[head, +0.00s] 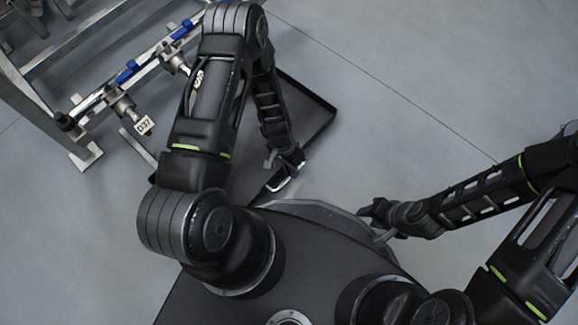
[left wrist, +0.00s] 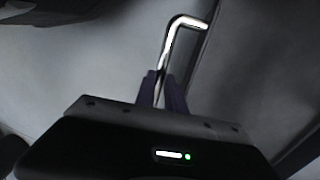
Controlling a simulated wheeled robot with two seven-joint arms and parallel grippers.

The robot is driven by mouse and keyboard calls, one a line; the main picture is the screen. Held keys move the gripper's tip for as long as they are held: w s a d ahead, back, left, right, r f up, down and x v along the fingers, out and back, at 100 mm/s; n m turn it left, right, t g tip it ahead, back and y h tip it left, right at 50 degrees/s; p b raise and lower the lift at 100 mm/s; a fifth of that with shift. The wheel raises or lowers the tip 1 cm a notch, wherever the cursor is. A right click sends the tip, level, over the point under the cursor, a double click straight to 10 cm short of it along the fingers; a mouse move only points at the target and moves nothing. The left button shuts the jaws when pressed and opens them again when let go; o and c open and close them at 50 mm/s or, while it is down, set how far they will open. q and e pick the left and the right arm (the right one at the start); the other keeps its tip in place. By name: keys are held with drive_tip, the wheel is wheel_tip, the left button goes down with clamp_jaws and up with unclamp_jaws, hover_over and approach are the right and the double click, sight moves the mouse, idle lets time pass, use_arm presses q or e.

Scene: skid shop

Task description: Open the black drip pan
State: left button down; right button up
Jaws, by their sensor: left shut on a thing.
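The black drip pan (head: 313,118) lies low near the floor at the foot of the metal frame, partly hidden behind my left arm. A shiny bent metal handle (head: 285,182) is at its near side. My left gripper (head: 292,168) is shut on this handle. In the left wrist view, the fingers of my left gripper (left wrist: 164,92) close around the lower part of the handle (left wrist: 178,32), and its bent top sticks out beyond them. My right gripper (head: 372,218) hangs apart over the right edge of my base, away from the pan; its finger gap is unclear.
The grey floor (head: 430,90) is clear at the upper right.

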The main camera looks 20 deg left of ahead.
use_arm(q)
drive_tip(key=c, duration=1.4)
unclamp_jaws()
drive_tip(key=p+v, duration=0.3)
drive_tip(key=v, duration=0.4)
drive_tip(key=shift+r, duration=0.4)
drive_tip(key=shift+w+a, duration=0.1)
